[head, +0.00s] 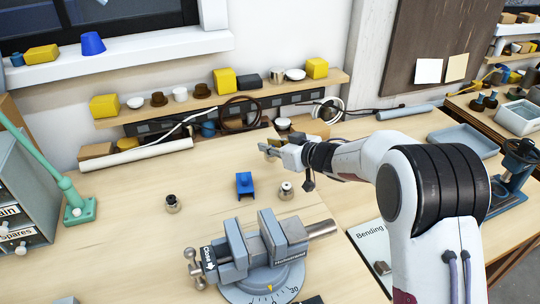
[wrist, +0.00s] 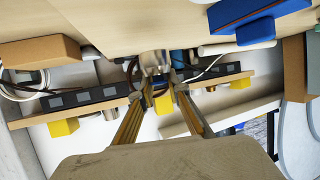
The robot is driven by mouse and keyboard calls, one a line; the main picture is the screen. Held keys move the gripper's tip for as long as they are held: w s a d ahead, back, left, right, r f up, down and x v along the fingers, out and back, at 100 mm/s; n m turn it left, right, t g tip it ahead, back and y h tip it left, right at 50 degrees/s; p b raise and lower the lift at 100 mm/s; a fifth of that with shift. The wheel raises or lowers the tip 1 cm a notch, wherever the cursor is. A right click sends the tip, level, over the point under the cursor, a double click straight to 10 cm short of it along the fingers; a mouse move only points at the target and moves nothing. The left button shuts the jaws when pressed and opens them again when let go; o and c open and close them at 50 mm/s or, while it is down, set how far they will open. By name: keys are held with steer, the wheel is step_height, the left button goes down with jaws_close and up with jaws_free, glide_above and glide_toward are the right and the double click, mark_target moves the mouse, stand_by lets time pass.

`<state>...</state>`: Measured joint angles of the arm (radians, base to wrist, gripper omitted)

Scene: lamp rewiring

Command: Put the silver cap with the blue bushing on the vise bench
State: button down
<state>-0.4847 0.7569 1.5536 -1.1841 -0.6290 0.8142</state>
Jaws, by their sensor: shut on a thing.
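My gripper (head: 267,150) is held above the back of the wooden vise bench (head: 130,215). In the wrist view its two fingers (wrist: 160,95) close toward a silver, cap-like piece (wrist: 154,62) at their tips. Two small metal caps stand upright on the bench: one with a dark top (head: 172,204) at left, one with a pale top (head: 286,191) near the vise. A blue fixture (head: 244,184) stands between them. The grey vise (head: 265,250) is at the front.
A shelf (head: 225,97) with yellow blocks and small cups runs along the back wall. A white tube (head: 135,155) lies at the back left, near a green lamp arm (head: 45,170). The bench's left middle is mostly clear. A blue tray (head: 463,140) sits on the right.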

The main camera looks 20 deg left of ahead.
mark_target(275, 157)
steer(key=shift+f, duration=0.1)
steer(key=shift+f, duration=1.75)
steer(key=shift+f, duration=0.1)
steer(key=c, duration=1.9)
jaws_free()
steer(key=shift+s+d+r, duration=0.1)
steer(key=shift+d+r, duration=0.15)
steer(key=shift+d, duration=0.05)
steer(key=shift+v, duration=5.7)
